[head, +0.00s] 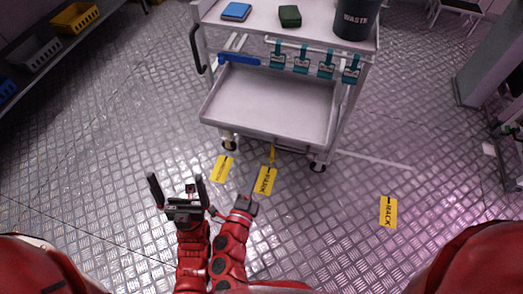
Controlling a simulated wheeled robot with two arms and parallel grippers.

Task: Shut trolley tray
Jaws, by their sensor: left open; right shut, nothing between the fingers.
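The trolley (285,22) stands at the top centre on wheels. Its shallow grey tray (268,100) sits low in the frame, is empty, and sticks out towards me past the top shelf. A dark handle (291,148) is on the tray's front edge. My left gripper (177,182) is open and empty, in front of and left of the tray. My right gripper (252,187) is shut and empty, nearer to the tray front but apart from it in the picture. The tray's back end is partly hidden under the top shelf.
A blue box (236,12), a green block (290,16) and a waste bin (356,18) stand on top. Several teal clips (302,57) hang above the tray. Yellow rack labels (388,213) lie on the floor. Crates (75,18) stand at left.

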